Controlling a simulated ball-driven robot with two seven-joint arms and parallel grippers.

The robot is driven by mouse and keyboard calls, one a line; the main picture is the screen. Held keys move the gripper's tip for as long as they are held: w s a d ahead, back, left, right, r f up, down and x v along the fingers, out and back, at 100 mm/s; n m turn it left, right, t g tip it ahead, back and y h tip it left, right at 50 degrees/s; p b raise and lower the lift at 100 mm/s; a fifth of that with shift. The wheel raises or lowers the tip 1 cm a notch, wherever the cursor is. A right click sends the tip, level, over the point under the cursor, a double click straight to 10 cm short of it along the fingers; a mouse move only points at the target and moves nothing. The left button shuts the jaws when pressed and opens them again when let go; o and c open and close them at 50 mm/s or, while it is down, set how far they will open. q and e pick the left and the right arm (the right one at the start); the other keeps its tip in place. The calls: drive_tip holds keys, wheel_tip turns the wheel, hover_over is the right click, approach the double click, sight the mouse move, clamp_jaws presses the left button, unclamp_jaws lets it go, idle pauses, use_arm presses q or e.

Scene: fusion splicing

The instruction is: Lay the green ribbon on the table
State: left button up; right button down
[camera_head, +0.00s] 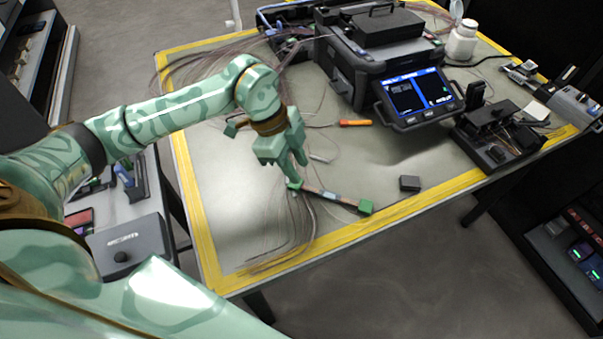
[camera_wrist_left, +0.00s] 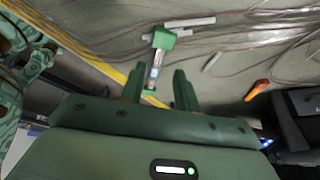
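The green ribbon (camera_head: 335,198) is a thin strip with a green block at each end. It appears to lie flat on the grey table (camera_head: 232,208), slanting toward the front yellow edge. It also shows in the left wrist view (camera_wrist_left: 155,68), seen beyond and between the fingers. My left gripper (camera_head: 299,160) points down just above the ribbon's left end. In the left wrist view its two green fingers (camera_wrist_left: 159,84) stand apart with nothing clamped between them. A small gap to the ribbon seems to show, but its height is hard to tell. My right gripper is not in view.
A splicer with a lit screen (camera_head: 418,93) stands at the back. An orange-handled tool (camera_head: 355,122), a small dark block (camera_head: 410,183) and a black device (camera_head: 497,135) lie to the right. Loose thin fibres (camera_head: 292,225) trail near the ribbon. The front left of the table is mostly clear.

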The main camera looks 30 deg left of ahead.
use_arm(q)
drive_tip(key=p+v, duration=0.1)
drive_tip(key=v, duration=0.6)
drive_tip(key=shift+p, duration=0.3)
